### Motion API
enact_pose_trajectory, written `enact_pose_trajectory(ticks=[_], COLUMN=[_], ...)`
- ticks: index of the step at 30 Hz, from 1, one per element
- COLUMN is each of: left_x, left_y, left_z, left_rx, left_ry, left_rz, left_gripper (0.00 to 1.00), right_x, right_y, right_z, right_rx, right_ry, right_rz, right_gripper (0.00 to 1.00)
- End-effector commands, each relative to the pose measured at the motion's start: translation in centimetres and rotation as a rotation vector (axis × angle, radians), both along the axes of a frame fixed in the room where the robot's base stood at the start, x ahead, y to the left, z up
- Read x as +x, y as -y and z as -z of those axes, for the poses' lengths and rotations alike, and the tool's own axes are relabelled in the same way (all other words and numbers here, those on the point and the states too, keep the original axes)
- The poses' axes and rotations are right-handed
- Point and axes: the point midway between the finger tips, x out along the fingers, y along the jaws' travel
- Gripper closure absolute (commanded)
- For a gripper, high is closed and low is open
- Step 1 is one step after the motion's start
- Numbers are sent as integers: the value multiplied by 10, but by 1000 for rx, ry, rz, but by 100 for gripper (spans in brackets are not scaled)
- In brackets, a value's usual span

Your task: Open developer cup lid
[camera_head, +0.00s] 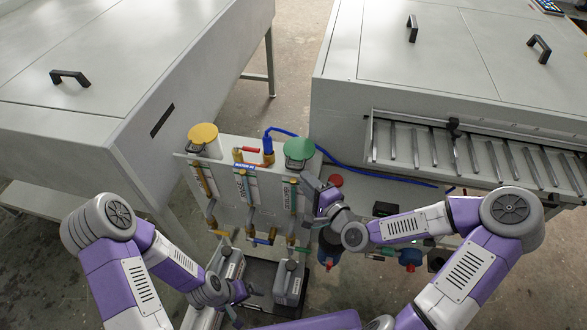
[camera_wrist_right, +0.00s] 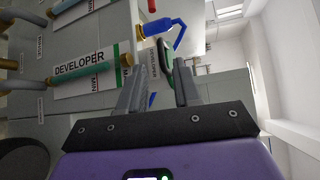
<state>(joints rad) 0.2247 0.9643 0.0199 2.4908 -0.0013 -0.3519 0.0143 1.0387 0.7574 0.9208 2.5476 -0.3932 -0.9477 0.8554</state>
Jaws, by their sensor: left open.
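The developer cup's round green lid (camera_head: 299,149) lies flat and closed-looking on top of the white panel unit, at its right end. In the right wrist view a green edge (camera_wrist_right: 163,55) shows just beyond my fingertips, beside the panel marked DEVELOPER (camera_wrist_right: 85,68). My right gripper (camera_head: 314,185) is just below the green lid, near the panel's right side. Its two fingers also show in the right wrist view (camera_wrist_right: 160,80), spread apart with nothing visibly gripped. I cannot tell whether they touch the lid. My left gripper (camera_head: 238,300) is open, low at the front near the canisters.
A yellow lid (camera_head: 203,134) tops the panel's left end. A blue hose (camera_head: 345,163) runs rightward behind the green lid. Valves and pipes cover the panel front. Grey canisters (camera_head: 289,282) stand below. Large grey machines (camera_head: 130,75) flank the panel.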

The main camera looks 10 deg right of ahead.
Motion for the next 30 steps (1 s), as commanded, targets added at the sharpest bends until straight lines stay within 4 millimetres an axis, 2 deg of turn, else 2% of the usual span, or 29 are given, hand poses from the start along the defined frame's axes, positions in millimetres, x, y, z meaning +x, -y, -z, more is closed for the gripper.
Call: enact_pose_trajectory(ticks=[13,18,25,26,30], left_x=[0,0,0,0,0], left_y=[0,0,0,0,0], left_z=[14,16,15,15,15], left_rx=[0,0,0,0,0], left_ry=[0,0,0,0,0], left_rz=[0,0,0,0,0], left_gripper=[4,4,4,4,4], right_x=[57,66,67,67,67], right_y=[-24,-28,-28,-28,-28], right_z=[8,9,9,9,9], right_rx=[6,4,4,4,4], right_ry=[6,3,2,2,2], right_rz=[2,2,2,2,2], right_gripper=[67,67,67,69,90])
